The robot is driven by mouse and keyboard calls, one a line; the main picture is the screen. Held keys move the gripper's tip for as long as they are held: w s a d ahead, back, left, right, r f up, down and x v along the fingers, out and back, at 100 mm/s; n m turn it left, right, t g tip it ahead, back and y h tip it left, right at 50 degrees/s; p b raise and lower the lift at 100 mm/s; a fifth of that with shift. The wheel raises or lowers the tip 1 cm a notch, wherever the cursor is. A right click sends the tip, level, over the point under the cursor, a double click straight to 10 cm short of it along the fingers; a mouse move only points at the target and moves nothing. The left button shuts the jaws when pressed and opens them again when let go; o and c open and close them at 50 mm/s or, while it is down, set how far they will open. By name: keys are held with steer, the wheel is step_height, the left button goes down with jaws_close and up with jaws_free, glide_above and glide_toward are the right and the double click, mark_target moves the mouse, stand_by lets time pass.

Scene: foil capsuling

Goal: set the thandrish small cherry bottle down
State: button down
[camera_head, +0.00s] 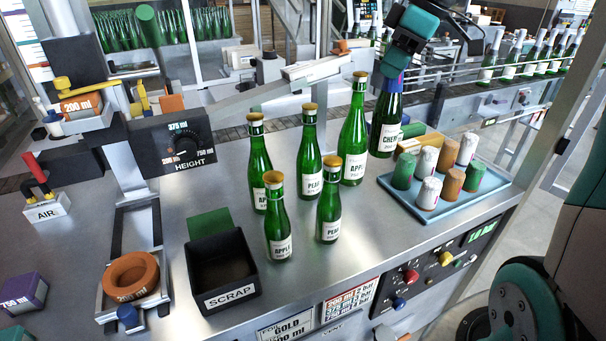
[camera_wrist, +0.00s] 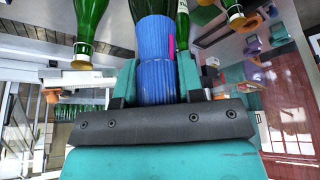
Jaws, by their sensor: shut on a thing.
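The cherry bottle (camera_head: 385,125) is green, with a white label whose visible letters begin "CHE" and a blue neck covering. My gripper (camera_head: 393,84) is shut on that blue neck from above. The bottle hangs nearly upright behind the left end of the blue tray; I cannot tell whether its base touches the bench. In the wrist view the ribbed blue neck (camera_wrist: 156,50) sits between my fingers (camera_wrist: 155,88), with green glass beyond it.
Several gold-topped green bottles, including a tall apple bottle (camera_head: 353,135), stand to the left. A blue tray (camera_head: 440,215) with several capsules lies just right and in front. A black scrap bin (camera_head: 222,270) stands at front left. Bare bench (camera_head: 365,225) lies between bottles and tray.

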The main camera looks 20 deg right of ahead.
step_height(320, 180, down, 20)
steer(key=p, duration=0.2)
stand_by(0.4)
steer(key=c, duration=1.2)
jaws_free()
steer(key=shift+f, duration=0.2)
steer(key=o, duration=0.5)
steer(key=shift+c, duration=0.2)
